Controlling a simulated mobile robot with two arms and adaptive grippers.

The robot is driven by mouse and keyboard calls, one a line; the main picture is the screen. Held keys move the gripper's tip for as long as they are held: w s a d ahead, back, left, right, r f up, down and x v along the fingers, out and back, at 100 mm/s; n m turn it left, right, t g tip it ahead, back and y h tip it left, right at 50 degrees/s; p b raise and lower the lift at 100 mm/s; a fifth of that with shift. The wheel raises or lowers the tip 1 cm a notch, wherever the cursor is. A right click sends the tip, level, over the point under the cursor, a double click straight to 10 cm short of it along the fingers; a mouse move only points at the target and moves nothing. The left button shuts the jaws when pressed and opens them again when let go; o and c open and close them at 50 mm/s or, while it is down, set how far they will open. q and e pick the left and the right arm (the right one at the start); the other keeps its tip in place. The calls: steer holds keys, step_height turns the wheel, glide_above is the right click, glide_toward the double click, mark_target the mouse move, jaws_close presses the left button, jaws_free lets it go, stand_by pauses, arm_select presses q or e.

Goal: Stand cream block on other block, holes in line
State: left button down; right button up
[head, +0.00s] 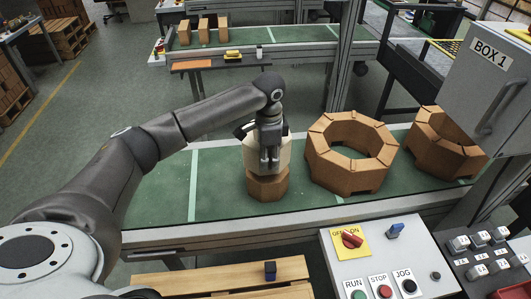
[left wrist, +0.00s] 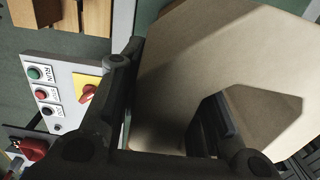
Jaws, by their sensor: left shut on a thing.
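The cream block (head: 252,158) is upright, directly above a brown block (head: 267,188) on the green conveyor. From the head view I cannot tell whether the two touch or a thin gap is left. My left gripper (head: 270,156) comes down from above and is shut on the cream block's wall. The cream block also fills much of the left wrist view (left wrist: 200,65), with a dark finger in its opening. The brown block's hole is hidden under the cream block, so I cannot see how the holes line up. My right gripper is not in view.
A large brown ring of bricks (head: 318,153) stands close to the right on the conveyor (head: 218,180), with another ring (head: 425,150) beyond it. A control panel (head: 340,265) and a wooden bench (head: 200,281) are in front. The conveyor left of the blocks is clear.

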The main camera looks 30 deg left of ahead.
arm_select(q)
steer(key=shift+w+a+f, duration=0.1)
steer(key=shift+w+f, duration=0.25)
steer(key=shift+w, duration=0.2)
steer(key=shift+w+f, duration=0.15)
steer(key=shift+f, duration=0.05)
steer(key=shift+f+p, duration=0.35)
steer(key=shift+f, duration=0.05)
steer(key=shift+w+a+f, duration=0.1)
steer(key=shift+w+f, duration=0.05)
steer(key=shift+f, duration=1.2)
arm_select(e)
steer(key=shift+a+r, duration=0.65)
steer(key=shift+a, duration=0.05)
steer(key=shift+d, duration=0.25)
arm_select(q)
steer(key=shift+f, duration=0.25)
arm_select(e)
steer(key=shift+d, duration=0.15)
